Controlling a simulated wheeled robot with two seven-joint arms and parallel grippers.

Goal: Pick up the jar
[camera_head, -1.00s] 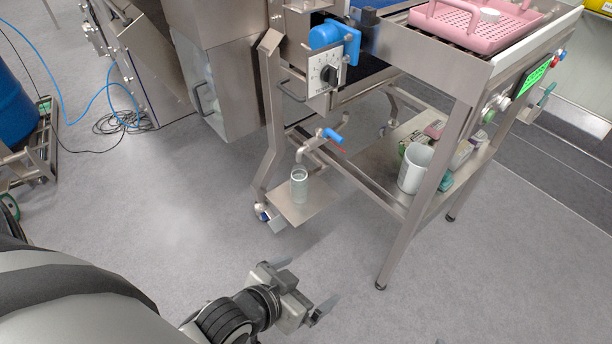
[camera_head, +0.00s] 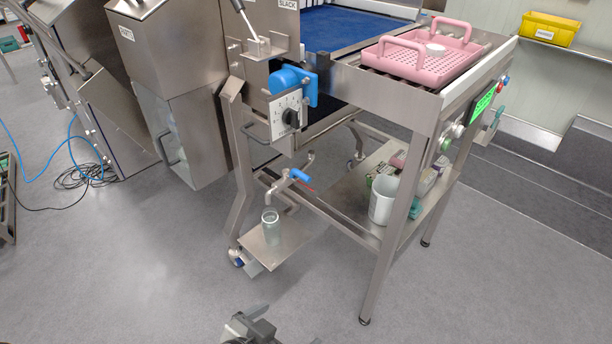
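The jar (camera_head: 272,229) is clear glass and stands upright on a small steel plate (camera_head: 290,247) below a tap with a blue handle. My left gripper (camera_head: 287,327) is at the bottom edge of the head view, partly cut off. Its two fingers appear spread apart with nothing between them. It is clear of the jar, nearer to me and below it in the picture. My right gripper is not in view.
The tap (camera_head: 291,186) hangs just above the jar. A steel table leg (camera_head: 383,265) stands to the right. A white container (camera_head: 382,198) sits on the lower shelf. A pink basket (camera_head: 422,62) rests on top. Floor in front is clear.

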